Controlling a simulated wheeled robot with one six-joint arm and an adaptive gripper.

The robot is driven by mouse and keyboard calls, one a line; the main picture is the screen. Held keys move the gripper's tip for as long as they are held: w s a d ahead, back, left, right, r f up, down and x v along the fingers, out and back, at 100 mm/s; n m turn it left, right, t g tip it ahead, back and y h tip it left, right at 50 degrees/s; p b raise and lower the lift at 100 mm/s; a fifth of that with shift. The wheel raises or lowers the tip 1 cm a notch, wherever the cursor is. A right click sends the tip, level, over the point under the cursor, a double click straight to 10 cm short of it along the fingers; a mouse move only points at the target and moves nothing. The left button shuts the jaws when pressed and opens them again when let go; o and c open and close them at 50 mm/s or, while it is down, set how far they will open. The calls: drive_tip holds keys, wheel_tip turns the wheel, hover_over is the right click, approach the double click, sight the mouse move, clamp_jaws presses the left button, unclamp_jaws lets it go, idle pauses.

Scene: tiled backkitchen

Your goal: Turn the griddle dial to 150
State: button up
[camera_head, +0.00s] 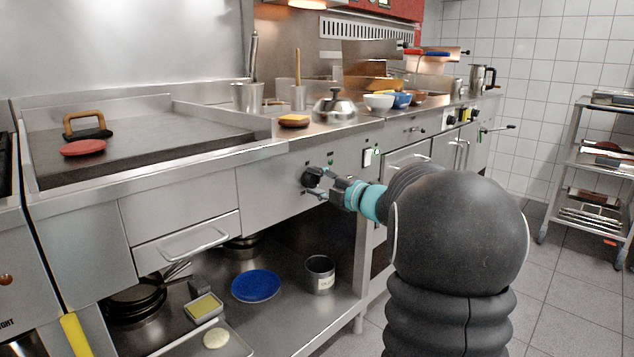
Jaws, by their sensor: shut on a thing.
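The griddle (140,153) is a dark flat plate in a steel counter at the left. Its dial (308,178) is a dark round knob on the steel front panel below the griddle's right end. My gripper (318,182) is at the panel, coming from the right, and is shut on the dial. The fingers partly cover the dial. Its pointer and the scale marks are too small to read.
A wooden-handled press (88,128) and a red patty (83,147) lie on the griddle. A steel dome (334,108) and several bowls stand on the counter. A drawer handle (185,243) juts out at lower left. A wire-shelf trolley (590,170) stands right, with open floor before it.

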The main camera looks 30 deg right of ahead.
drive_tip(key=o, duration=1.1)
drive_tip(key=shift+o, duration=0.2)
drive_tip(key=v, duration=1.2)
